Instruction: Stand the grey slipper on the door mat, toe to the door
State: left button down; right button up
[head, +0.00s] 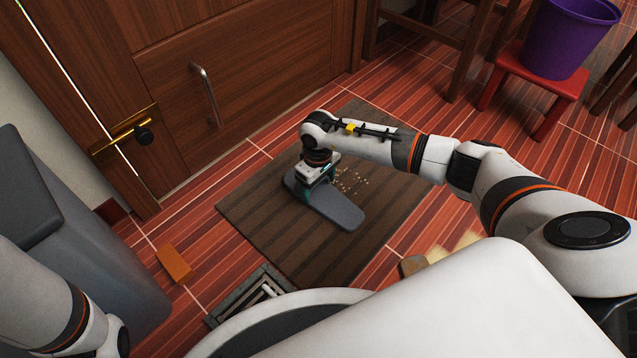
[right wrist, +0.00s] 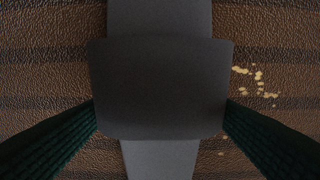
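The grey slipper (head: 336,208) lies sole down on the brown striped door mat (head: 262,222). Its bare heel end points to the lower right, and its strap end points to the upper left, toward the wooden door (head: 255,60). My right gripper (head: 315,183) is down at the strap and hides part of it. In the right wrist view the wide strap (right wrist: 160,88) fills the space between the two dark fingers, whose tips meet its side edges. The sole shows above and below the strap. My left arm shows at the lower left; its gripper is out of view.
Pale crumbs (head: 352,181) lie on the mat beside the slipper. An orange-brown block (head: 174,263) and a floor grate (head: 248,294) are near the mat's left side. A grey bin (head: 85,240) stands left. A red stool (head: 540,88) with a purple bucket (head: 566,40) stands back right.

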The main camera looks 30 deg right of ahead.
jog(key=o, duration=0.4)
notch_tip(320, 180, up, 12)
jog(key=p, duration=0.9)
jog(key=shift+r, duration=0.2)
jog(key=shift+a, duration=0.1)
